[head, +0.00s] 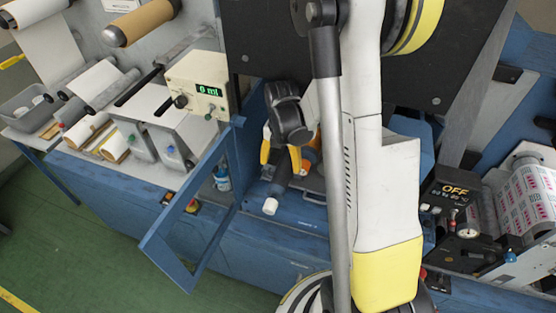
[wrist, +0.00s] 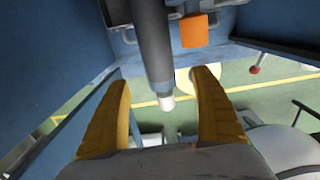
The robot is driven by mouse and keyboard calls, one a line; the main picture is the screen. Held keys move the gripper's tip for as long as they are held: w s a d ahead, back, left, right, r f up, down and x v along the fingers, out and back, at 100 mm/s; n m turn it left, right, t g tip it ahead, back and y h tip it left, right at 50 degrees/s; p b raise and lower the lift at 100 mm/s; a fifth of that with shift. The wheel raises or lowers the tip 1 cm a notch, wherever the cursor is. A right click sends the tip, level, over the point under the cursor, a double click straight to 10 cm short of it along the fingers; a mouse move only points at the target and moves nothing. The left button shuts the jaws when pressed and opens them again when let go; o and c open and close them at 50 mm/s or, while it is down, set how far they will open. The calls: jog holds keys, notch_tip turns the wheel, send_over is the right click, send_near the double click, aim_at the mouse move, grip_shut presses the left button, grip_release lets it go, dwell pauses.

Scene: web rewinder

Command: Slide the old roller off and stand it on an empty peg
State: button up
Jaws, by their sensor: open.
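The old roller is a dark grey cylinder with a white end, seen in the wrist view (wrist: 152,45) and in the head view (head: 277,190). It sticks out from inside the blue machine frame. My gripper (head: 281,160) has two yellow fingers, spread apart at the machine opening. In the wrist view my gripper (wrist: 160,80) is open, with the roller's white end showing between the fingers. I cannot tell whether either finger touches it. The roller's far end is hidden. I cannot make out an empty peg.
A blue framed door (head: 190,215) stands open left of my gripper. A blue bottle (head: 222,178) is behind it. An orange block (wrist: 194,30) is right of the roller. A cream control box (head: 198,85) stands at upper left. Green floor (head: 90,240) is clear at lower left.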

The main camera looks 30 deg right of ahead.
aim_at(281, 175)
jog(key=f+b, duration=0.2)
jog(key=f, duration=0.1)
jog(key=f+b, duration=0.1)
jog(key=f, duration=0.2)
jog(key=f+b, duration=0.2)
jog(key=f, duration=0.1)
jog(key=shift+w+d+b, duration=0.3)
jog(key=shift+w+d, duration=0.05)
jog(key=shift+w, duration=0.05)
jog(key=shift+f+b, duration=0.65)
jog(key=shift+b, duration=0.25)
jog(key=shift+a, duration=0.1)
jog(key=c, duration=1.5)
jog(key=shift+o, duration=0.2)
jog(key=shift+r, duration=0.1)
